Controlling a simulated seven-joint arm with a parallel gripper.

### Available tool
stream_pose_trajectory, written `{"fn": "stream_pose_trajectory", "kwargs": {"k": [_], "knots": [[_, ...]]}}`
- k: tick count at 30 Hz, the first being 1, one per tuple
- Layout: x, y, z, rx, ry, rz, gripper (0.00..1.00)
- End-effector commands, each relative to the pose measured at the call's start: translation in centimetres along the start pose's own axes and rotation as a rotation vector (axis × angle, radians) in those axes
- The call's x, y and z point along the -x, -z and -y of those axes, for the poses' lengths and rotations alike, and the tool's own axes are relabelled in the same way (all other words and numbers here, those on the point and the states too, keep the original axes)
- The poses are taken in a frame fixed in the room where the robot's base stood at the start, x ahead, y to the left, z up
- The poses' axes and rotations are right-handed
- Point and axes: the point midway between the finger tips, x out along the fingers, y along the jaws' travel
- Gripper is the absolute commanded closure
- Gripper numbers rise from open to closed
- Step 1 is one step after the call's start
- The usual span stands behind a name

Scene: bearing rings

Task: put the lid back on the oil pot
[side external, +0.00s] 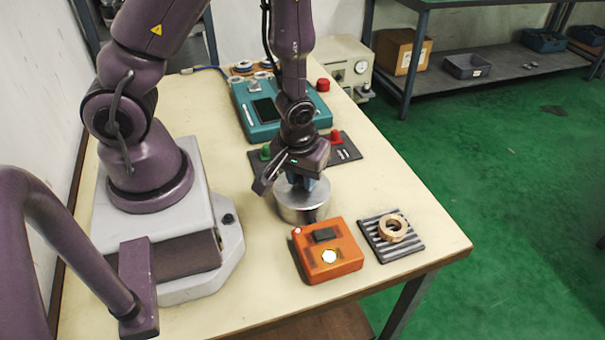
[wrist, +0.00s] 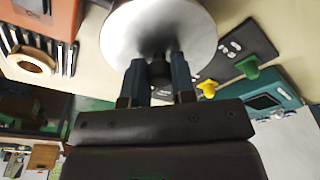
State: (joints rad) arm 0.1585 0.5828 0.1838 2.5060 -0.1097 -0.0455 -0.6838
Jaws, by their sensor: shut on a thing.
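The oil pot (side external: 301,207) is a silvery metal cylinder on the table, directly below my gripper. Its lid (wrist: 157,28) is a round, pale metal disc in the wrist view, with a dark knob (wrist: 159,70) on it. My gripper (wrist: 158,82) points down with its blue fingers shut on the knob from both sides. In the side view my gripper (side external: 310,184) is just over the pot's top. The lid and pot blend together there, so I cannot tell whether the lid rests fully on the rim. The disc hides the pot in the wrist view.
An orange box (side external: 328,252) stands close in front of the pot. A ribbed dark mat (side external: 379,246) with a tan ring (side external: 393,228) lies to its right. Behind are a dark panel (side external: 347,150) with coloured knobs and a teal device (side external: 258,130). Table right of the pot is clear.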

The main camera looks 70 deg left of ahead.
Motion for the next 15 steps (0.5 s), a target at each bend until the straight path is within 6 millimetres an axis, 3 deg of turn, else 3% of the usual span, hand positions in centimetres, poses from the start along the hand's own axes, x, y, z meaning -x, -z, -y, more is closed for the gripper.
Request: {"fn": "stream_pose_trajectory", "kwargs": {"k": [5,6,9,15], "knots": [[-0.02,0.02,-0.02,0.001,0.0,0.0,1.0],[-0.02,0.01,-0.02,0.001,0.0,0.0,0.71],[-0.02,0.01,-0.01,0.001,0.0,0.0,0.48],[-0.01,0.01,-0.01,0.001,0.0,0.0,0.46]]}}
